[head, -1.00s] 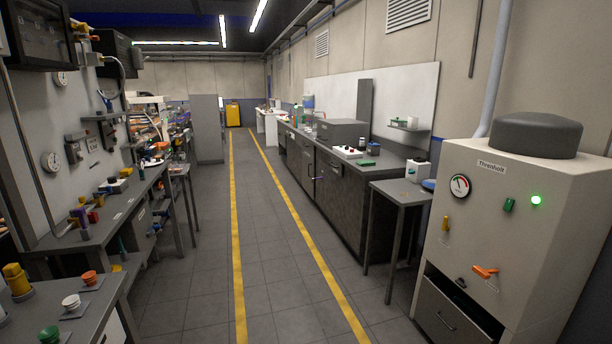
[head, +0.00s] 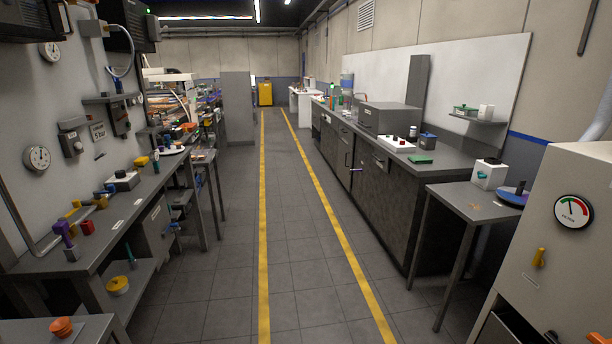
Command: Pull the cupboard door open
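The dark cupboard (head: 395,195) stands under the grey counter along the right side of the aisle, a few steps ahead of me in the head view. Its fronts look shut. A dark upright handle (head: 347,160) shows on one front, and a small pale, purple-tinged bar (head: 356,169) sticks out just beside it. A drawer front with a handle (head: 380,161) is further right. I cannot tell which front is the task's door. Neither of my grippers is in view.
Yellow floor lines (head: 332,217) mark a clear aisle ahead. A small grey table (head: 470,203) stands at the right, before the pale machine cabinet (head: 565,235). A workbench (head: 110,215) with several small items lines the left. A yellow cabinet (head: 265,94) stands far back.

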